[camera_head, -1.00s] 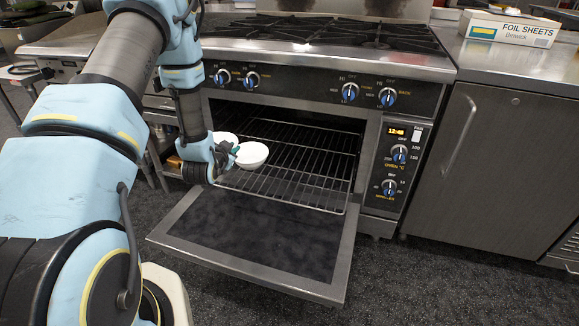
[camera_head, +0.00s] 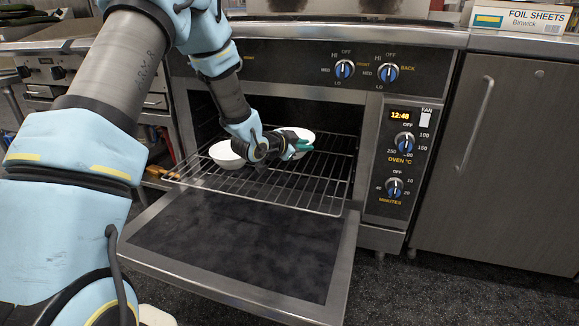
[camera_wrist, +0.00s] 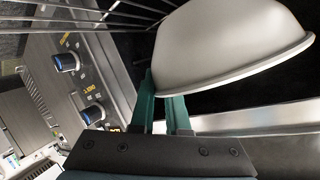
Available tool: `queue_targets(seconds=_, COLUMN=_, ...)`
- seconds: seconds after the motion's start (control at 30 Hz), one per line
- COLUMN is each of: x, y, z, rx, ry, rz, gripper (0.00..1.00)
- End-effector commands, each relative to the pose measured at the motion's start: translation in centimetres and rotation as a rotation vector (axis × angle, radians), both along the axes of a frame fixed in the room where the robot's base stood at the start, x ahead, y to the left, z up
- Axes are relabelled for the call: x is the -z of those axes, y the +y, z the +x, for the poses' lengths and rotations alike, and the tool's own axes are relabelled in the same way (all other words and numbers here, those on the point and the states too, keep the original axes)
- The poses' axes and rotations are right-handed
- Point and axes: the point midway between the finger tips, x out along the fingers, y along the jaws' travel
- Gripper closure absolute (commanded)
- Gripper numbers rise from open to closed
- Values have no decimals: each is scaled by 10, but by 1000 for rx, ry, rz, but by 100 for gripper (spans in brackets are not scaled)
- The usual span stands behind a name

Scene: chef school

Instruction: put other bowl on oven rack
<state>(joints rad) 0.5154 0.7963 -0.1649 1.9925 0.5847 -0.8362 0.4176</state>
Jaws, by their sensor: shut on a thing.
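A white bowl (camera_head: 300,135) is at my gripper (camera_head: 296,146), in the mouth of the open oven. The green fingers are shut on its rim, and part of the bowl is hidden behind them. In the wrist view the held bowl (camera_wrist: 235,50) fills the upper right, with the green fingers (camera_wrist: 164,112) at its rim. I cannot tell whether it touches the rack. The other white bowl (camera_head: 226,155) sits upright on the left part of the oven rack (camera_head: 270,187), partly behind my wrist. The wire rack is pulled partly out.
The oven door (camera_head: 240,245) is folded down in front of the rack. The control panel (camera_head: 403,160) stands to the right of the opening. The front and right of the rack are bare. A foil sheets box (camera_head: 520,17) lies on the right counter.

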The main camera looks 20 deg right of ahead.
Motion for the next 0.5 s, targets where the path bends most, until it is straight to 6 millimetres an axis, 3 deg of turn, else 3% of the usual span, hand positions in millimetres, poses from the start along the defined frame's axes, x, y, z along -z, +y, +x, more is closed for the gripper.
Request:
queue_targets(seconds=0.1, x=25, y=0, z=0, rx=-2, ry=1, rz=-1, gripper=100)
queue_targets(seconds=0.37, x=47, y=0, z=0, rx=-2, ry=1, rz=-2, gripper=100)
queue_targets(seconds=0.5, x=67, y=0, z=0, rx=-2, ry=1, rz=0, gripper=100)
